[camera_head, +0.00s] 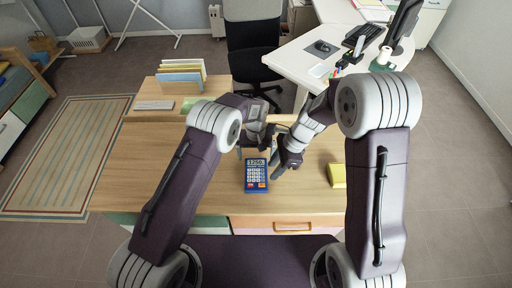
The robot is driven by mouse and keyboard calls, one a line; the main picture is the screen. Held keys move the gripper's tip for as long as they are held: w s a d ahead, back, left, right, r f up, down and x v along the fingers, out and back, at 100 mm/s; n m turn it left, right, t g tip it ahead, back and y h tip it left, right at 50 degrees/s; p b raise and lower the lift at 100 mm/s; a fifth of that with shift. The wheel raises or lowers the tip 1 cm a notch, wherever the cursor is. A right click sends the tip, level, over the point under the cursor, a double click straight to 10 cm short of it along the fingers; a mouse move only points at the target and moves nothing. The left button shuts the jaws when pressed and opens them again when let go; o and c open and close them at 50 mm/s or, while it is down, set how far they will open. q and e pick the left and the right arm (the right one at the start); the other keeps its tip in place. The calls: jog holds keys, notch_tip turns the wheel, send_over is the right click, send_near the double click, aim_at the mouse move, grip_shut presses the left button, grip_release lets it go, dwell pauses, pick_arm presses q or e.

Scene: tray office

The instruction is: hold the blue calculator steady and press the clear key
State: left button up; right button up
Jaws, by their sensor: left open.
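The blue calculator (256,184) lies on the wooden desk near its front edge, its lit display at the far end and its pale keys facing up. One red key and one orange key show in its bottom row. My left gripper (255,153) is open at the calculator's far end, with a finger toward each side; I cannot tell whether they touch it. My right gripper (275,170) is just right of the calculator, its fingertips pointing down and left, apart from the keys. Its jaw opening is unclear. The clear key's label is too small to read.
A yellow block or pad (337,176) lies on the desk to the right. File folders (181,78) and a grey keyboard-like item (154,105) are at the back left. A black chair (253,55) and a white desk (305,62) stand beyond. The desktop left of the calculator is clear.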

pick_arm(q)
jog(key=shift+f, duration=0.8)
jog(key=c, duration=1.5)
pick_arm(e)
grip_shut()
